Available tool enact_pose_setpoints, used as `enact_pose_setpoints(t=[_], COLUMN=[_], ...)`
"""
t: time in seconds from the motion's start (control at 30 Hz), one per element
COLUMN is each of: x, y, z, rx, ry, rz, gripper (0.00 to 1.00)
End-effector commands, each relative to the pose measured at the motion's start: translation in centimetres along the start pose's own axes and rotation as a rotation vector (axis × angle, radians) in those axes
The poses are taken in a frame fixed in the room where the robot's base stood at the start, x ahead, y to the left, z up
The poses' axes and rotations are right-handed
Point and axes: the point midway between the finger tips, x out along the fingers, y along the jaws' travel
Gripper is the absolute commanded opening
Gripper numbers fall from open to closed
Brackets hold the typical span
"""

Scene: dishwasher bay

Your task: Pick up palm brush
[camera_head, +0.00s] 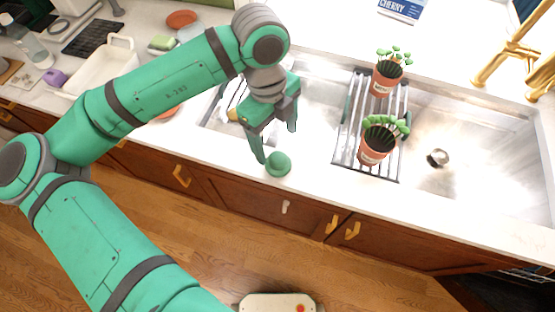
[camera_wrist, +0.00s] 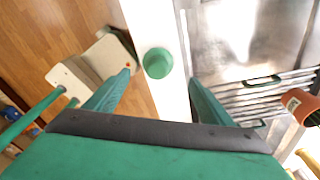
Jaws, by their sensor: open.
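The palm brush (camera_head: 278,164) shows as a small round green knob on the white counter's front edge, before the sink. In the wrist view the brush (camera_wrist: 158,63) appears as a green disc between and slightly beyond my fingertips; its underside is hidden. My gripper (camera_head: 277,143) is open and empty, pointing down just above and behind the brush. In the wrist view both fingers of my gripper (camera_wrist: 160,78) stand apart, one on each side of the brush. I cannot tell whether a finger touches it.
A metal rack (camera_head: 345,150) spans the sink (camera_head: 465,125) and carries two potted plants (camera_head: 372,148) (camera_head: 384,80). A gold faucet (camera_head: 510,55) stands at right. Wooden cabinets (camera_head: 250,200) lie below the counter.

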Motion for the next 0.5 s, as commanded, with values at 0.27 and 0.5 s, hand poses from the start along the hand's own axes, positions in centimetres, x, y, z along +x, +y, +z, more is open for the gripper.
enact_pose_setpoints(t=[0.27, 0.5], x=[3.3, 5.3], y=[0.0, 0.3], z=[-0.1, -0.1], rx=[0.000, 0.000], ry=[0.001, 0.001], rz=[-0.002, -0.002], gripper=[0.75, 0.75])
